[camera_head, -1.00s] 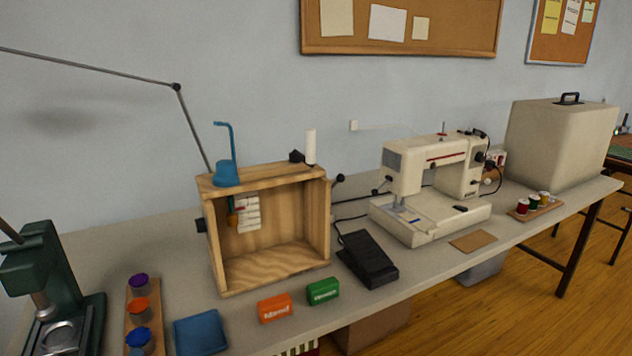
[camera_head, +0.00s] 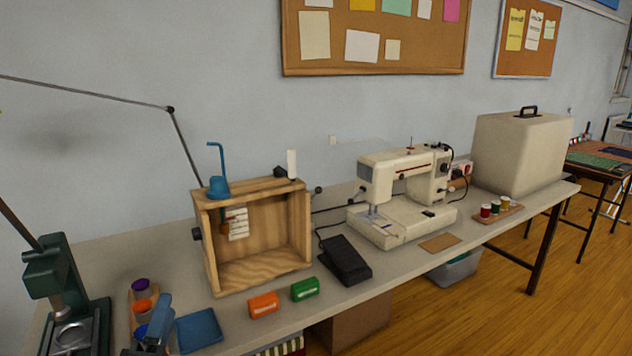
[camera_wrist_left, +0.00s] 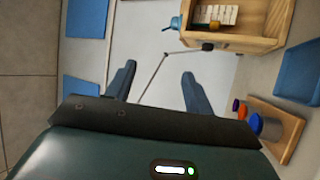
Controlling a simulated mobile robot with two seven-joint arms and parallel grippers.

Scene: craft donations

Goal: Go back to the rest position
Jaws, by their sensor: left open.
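My left gripper (camera_head: 155,328) shows only in part at the bottom edge of the head view, in front of the tray of coloured pots and left of the blue square dish. In the left wrist view its two blue-grey fingers (camera_wrist_left: 160,84) are spread apart with nothing between them. My right gripper is not in view.
The table holds an open wooden box (camera_head: 207,262), a sewing machine (camera_head: 385,230), a black pedal (camera_head: 345,262), a blue dish (camera_head: 199,331), orange (camera_head: 263,304) and green (camera_head: 305,289) small boxes, and a dark green press (camera_head: 50,275). A beige case (camera_head: 520,155) stands far right.

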